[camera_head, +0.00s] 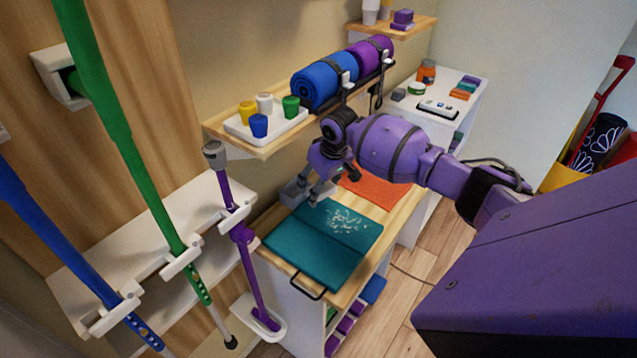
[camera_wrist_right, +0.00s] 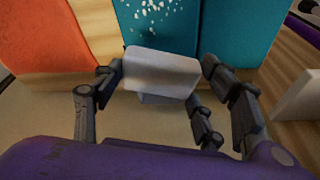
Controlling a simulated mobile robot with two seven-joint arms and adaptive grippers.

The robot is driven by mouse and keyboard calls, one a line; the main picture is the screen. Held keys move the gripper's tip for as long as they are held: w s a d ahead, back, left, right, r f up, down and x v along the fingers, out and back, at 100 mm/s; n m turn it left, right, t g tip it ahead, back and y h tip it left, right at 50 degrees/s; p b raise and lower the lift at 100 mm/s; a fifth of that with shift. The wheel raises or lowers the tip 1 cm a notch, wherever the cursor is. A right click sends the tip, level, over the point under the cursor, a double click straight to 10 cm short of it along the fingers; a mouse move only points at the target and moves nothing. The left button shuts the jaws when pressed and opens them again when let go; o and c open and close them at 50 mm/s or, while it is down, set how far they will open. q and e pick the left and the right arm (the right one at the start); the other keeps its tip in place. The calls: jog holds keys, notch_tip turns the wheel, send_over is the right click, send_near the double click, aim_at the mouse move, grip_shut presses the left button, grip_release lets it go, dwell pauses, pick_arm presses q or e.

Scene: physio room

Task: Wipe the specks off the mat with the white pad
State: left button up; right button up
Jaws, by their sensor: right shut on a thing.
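The teal mat (camera_head: 296,245) lies on the wooden top, with a patch of white specks (camera_head: 345,220) on its far right part. The mat also shows at the top of the right wrist view (camera_wrist_right: 237,28), with specks near the upper edge (camera_wrist_right: 157,10). My right gripper (camera_head: 332,190) is over the area just behind the mat, pointing down. In the right wrist view it is shut on the white pad (camera_wrist_right: 160,74), which sits between its fingers, apart from the specks. My left gripper is not in view.
A shelf (camera_head: 222,134) with cups and rolled mats overhangs behind. Coloured poles (camera_head: 125,130) stand at the left. A black handle (camera_head: 307,291) sticks out in front.

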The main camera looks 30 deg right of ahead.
jog(key=shift+s+d+f, duration=0.1)
jog(key=shift+s+f, duration=0.2)
jog(key=shift+f, duration=0.35)
notch_tip(320, 180, down, 4)
jog(key=shift+r+b, duration=0.1)
jog(key=shift+b, duration=0.85)
jog(key=shift+f, duration=0.45)
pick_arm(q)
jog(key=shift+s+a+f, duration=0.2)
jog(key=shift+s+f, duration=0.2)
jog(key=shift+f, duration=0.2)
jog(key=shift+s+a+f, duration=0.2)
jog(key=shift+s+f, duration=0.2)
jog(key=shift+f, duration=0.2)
pick_arm(e)
jog(key=shift+w, duration=0.15)
pick_arm(q)
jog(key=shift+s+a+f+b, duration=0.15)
jog(key=shift+b, duration=0.15)
pick_arm(e)
jog(key=shift+f, duration=0.15)
jog(key=shift+f, duration=0.3)
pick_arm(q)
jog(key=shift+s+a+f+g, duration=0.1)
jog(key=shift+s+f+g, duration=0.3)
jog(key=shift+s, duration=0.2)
pick_arm(e)
jog(key=shift+f, duration=0.2)
